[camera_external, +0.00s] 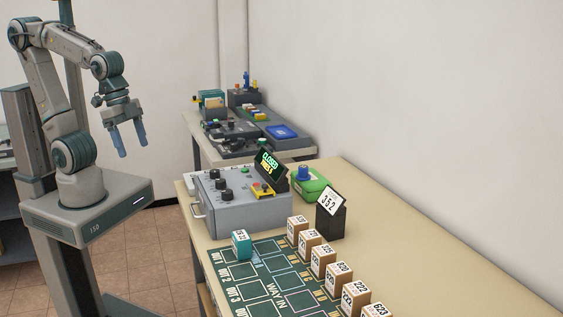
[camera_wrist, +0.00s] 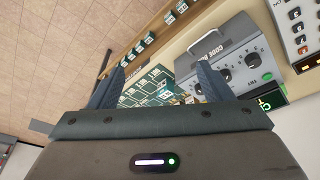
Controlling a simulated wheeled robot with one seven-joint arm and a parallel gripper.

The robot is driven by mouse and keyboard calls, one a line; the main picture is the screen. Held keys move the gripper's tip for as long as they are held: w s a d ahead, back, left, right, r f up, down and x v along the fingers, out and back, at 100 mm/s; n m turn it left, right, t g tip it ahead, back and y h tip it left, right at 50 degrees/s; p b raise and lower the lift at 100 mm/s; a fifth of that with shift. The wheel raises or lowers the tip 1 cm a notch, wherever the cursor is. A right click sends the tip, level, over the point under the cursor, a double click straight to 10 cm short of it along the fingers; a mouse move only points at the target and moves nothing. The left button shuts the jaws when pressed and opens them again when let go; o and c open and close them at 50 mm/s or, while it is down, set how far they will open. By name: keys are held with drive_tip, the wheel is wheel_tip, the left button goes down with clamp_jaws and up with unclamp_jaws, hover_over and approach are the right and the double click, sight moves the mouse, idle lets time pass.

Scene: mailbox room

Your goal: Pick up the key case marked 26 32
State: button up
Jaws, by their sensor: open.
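The green mat (camera_external: 238,271) has marked squares and writing. Several tan numbered boxes (camera_external: 311,240) line its right side. A grey control box (camera_external: 228,205) with knobs and a tilted display (camera_external: 269,166) stands behind it. A black stand (camera_external: 330,218) holds a card. Bare tabletop (camera_external: 420,260) lies right.

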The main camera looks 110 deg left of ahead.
drive_tip(key=w+n+g+b, duration=0.1)
drive_tip(key=w+n, duration=0.1)
drive_tip(key=w, duration=0.7)
drive_tip(key=n+g+b, duration=0.2)
drive_tip(key=n+b, duration=0.1)
drive_tip(key=n, duration=0.3)
hover_over(241, 235)
wheel_tip(241, 235, down, 10)
drive_tip(key=f, duration=0.4)
drive_tip(key=f+p, duration=0.1)
drive_tip(key=f, duration=0.3)
drive_tip(key=shift+w+a, duration=0.2)
drive_tip(key=shift+s+d+f+p, duration=0.15)
drive_tip(key=shift+f+p, duration=0.6)
drive_tip(key=shift+f, duration=1.9)
drive_tip(key=c, duration=1.1)
